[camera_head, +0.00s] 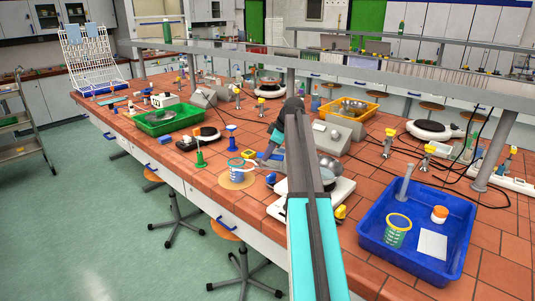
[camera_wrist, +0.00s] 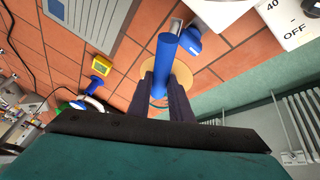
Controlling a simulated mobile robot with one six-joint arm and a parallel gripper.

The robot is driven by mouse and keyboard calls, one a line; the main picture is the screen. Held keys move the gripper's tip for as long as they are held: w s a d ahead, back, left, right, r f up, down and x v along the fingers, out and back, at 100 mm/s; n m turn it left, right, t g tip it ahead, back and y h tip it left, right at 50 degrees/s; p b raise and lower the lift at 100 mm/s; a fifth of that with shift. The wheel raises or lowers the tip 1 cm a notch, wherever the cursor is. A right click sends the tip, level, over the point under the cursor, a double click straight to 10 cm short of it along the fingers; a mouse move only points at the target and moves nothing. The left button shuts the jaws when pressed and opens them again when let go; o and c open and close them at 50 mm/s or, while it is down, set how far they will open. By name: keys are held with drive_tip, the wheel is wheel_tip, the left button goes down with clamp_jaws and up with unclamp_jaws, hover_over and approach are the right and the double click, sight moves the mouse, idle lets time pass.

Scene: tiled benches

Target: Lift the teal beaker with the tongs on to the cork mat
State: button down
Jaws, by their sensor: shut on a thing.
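The teal beaker (camera_head: 236,170), with pale markings, stands upright on the round cork mat (camera_head: 240,184) near the bench's front edge. My gripper (camera_head: 262,160) is just right of the beaker, partly hidden by my arm. In the wrist view my gripper (camera_wrist: 165,78) is shut on the blue handle of the tongs (camera_wrist: 166,55). The cork mat (camera_wrist: 184,78) shows behind the fingers there. The fingers hide most of the beaker in that view. I cannot tell whether the tongs' jaws still touch the beaker.
A small blue object (camera_head: 270,179) lies beside the mat. A white balance (camera_head: 335,195) stands to the right. A blue tray (camera_head: 365,245) holds a green-labelled cup (camera_head: 397,232), a jar and a white card. A green tray (camera_head: 150,130) and a green bottle (camera_head: 200,158) are left.

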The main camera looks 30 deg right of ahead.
drive_tip(key=shift+s+d, duration=0.6)
drive_tip(key=shift+s, duration=0.1)
idle(0.8)
drive_tip(key=c, duration=2.2)
unclamp_jaws()
clamp_jaws()
drive_tip(key=shift+s+d, duration=0.8)
drive_tip(key=shift+s, duration=0.15)
drive_tip(key=shift+r, duration=0.1)
drive_tip(key=shift+r+p, duration=1.75)
drive_tip(key=shift+r, duration=2.7)
